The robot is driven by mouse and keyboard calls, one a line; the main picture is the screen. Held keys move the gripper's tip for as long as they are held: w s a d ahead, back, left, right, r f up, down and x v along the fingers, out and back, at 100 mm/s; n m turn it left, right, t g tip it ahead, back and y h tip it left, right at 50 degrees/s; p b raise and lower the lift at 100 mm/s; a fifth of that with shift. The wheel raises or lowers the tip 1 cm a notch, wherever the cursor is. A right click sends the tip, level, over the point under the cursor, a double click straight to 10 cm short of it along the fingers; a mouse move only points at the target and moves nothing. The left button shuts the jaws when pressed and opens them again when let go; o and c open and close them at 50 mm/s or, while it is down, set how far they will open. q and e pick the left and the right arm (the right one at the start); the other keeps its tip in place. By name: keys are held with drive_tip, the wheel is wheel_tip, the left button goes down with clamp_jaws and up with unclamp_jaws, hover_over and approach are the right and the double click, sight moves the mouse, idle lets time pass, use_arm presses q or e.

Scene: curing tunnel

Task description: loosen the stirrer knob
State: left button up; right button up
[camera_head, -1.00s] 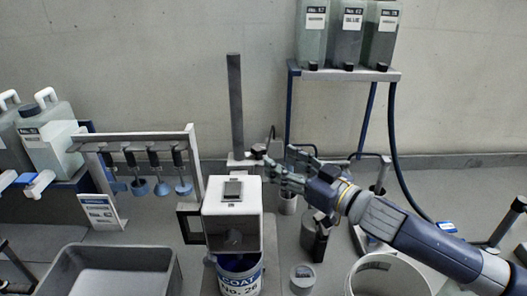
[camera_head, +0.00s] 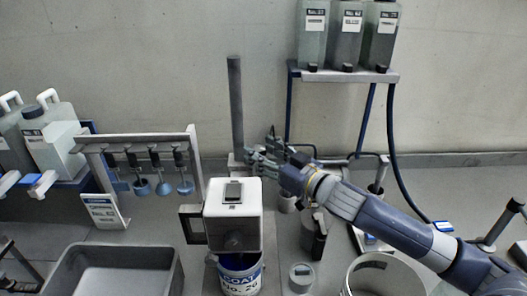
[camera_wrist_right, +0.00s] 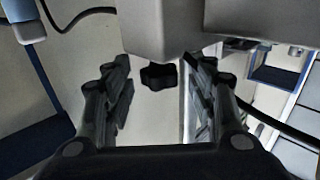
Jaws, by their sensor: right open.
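The stirrer has a white box-shaped head (camera_head: 233,213) above a can labelled COAT No. 26 (camera_head: 240,276), with a dark upright post (camera_head: 236,105) behind it. My right gripper (camera_head: 254,160) is at the post, just behind the stirrer head, and its fingers are open. In the right wrist view a black lobed knob (camera_wrist_right: 158,76) sticks out from a grey block (camera_wrist_right: 155,32). The knob lies between the open fingers (camera_wrist_right: 160,90), with a gap on both sides. In the head view the gripper covers the knob. My left gripper is not in view.
A rack with several hanging blue-ended tools (camera_head: 135,140) stands left of the stirrer. A grey tray (camera_head: 115,252) is at the front left. A white bucket (camera_head: 385,265) and a small lidded jar (camera_head: 301,277) are at the front right. Labelled bottles (camera_head: 347,35) stand on a raised shelf behind.

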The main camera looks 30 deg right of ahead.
drive_tip(key=shift+c, duration=0.6)
drive_tip(key=c, duration=1)
drive_tip(key=shift+o, duration=0.2)
